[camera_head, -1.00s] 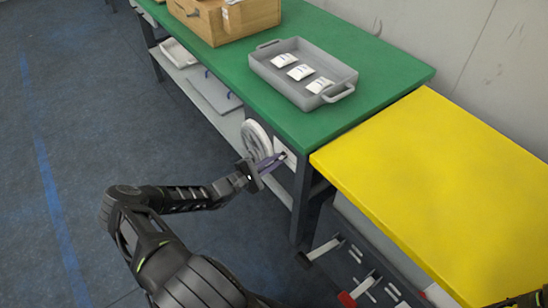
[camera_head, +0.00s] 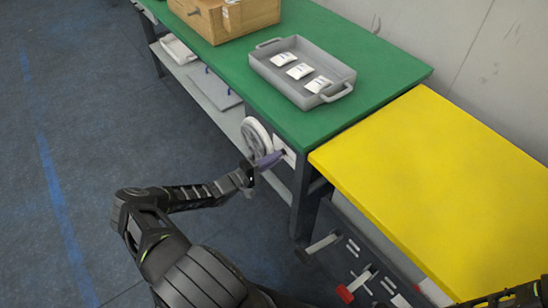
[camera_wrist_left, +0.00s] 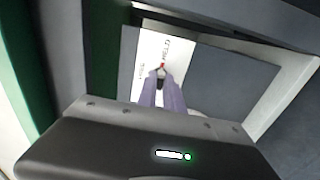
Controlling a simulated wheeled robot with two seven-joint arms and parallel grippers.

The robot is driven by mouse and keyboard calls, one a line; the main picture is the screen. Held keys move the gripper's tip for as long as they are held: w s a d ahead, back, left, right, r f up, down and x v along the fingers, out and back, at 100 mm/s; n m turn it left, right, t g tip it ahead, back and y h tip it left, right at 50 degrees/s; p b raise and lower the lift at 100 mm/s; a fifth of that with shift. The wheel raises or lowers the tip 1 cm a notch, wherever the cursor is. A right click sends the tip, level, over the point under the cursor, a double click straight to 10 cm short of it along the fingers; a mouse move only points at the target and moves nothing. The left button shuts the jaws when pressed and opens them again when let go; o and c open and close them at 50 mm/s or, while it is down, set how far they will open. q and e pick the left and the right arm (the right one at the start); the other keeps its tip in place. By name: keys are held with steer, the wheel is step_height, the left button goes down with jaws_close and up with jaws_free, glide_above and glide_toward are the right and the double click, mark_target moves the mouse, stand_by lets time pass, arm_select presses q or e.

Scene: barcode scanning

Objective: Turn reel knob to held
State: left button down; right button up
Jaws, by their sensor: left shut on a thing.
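The reel knob (camera_wrist_left: 161,80) is a small dark knob with a red mark at its top, seen in the left wrist view. It sits on a white label plate (camera_wrist_left: 146,60) with small print around it; the print is too blurred to read surely. My left gripper (camera_wrist_left: 161,88) is shut on the knob with its purple fingers, which hide the knob's sides. In the head view my left gripper (camera_head: 277,157) reaches the white plate (camera_head: 290,158) under the green table's corner, beside the pale round reel (camera_head: 256,138). My right gripper is not in view.
The green table (camera_head: 205,60) carries a grey tray (camera_head: 345,92) with several white packets and a wooden box (camera_head: 255,12). A yellow table (camera_head: 440,180) adjoins it at the right. A lower shelf (camera_head: 228,115) runs beneath. The floor at left is clear.

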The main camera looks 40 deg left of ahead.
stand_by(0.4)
arm_select(q)
steer(key=c, duration=1.5)
jaws_free()
steer(key=v, duration=0.7)
steer(key=shift+s+a, duration=0.1)
steer(key=shift+s, duration=0.3)
